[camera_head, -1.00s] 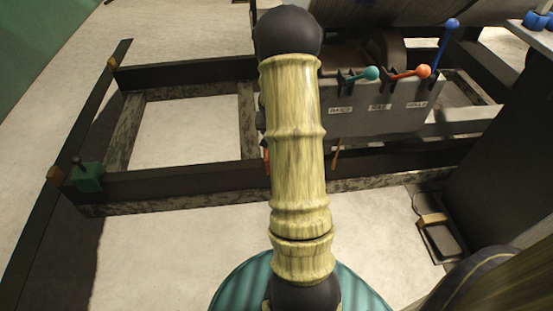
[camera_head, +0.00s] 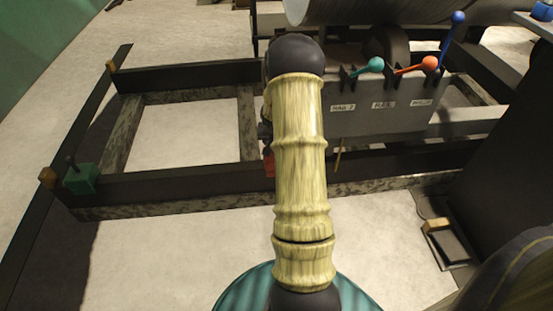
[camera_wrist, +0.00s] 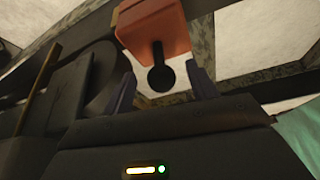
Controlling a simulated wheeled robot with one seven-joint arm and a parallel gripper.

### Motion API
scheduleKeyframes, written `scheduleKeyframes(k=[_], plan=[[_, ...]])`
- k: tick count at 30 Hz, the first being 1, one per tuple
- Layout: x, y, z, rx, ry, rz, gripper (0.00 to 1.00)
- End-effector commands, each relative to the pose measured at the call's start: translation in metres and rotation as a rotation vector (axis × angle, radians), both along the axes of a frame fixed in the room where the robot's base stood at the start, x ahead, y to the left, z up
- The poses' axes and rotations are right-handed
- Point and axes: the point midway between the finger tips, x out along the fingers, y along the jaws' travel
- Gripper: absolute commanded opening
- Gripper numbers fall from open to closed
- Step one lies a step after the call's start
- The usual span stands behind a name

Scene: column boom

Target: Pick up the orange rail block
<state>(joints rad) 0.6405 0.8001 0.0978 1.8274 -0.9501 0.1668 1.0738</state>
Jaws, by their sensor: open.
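The orange rail block (camera_wrist: 150,32), with a black round-ended knob, is at the top middle of the wrist view, on or against a dark rail. My gripper (camera_wrist: 163,85) is open, its two dark fingers apart. The knob shows between the fingers, and the block's body lies beyond their tips. I cannot tell whether they touch it. In the head view a small red-orange patch (camera_head: 269,164), likely the same block, shows at the left edge of my arm; my arm hides the rest and most of the gripper.
A green block (camera_head: 82,179) sits on the left end of the dark rail frame (camera_head: 170,183). Behind, a grey labelled panel (camera_head: 385,107) carries a teal-knobbed lever (camera_head: 375,65), an orange-knobbed lever (camera_head: 429,63) and a blue-knobbed lever (camera_head: 458,18). Pale floor (camera_head: 180,255) is clear in front.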

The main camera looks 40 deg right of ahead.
Motion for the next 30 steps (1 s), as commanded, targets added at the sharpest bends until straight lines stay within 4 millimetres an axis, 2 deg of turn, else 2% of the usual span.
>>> scheduleKeyframes(k=[3,9,27,30], plan=[[0.004,-0.005,-0.019,0.002,0.001,-0.001,0.58],[0.013,-0.012,-0.042,0.001,0.0,0.0,0.58],[0.014,-0.014,-0.042,0.001,0.001,0.0,0.58],[0.014,-0.014,-0.042,0.001,0.001,0.0,0.4]])
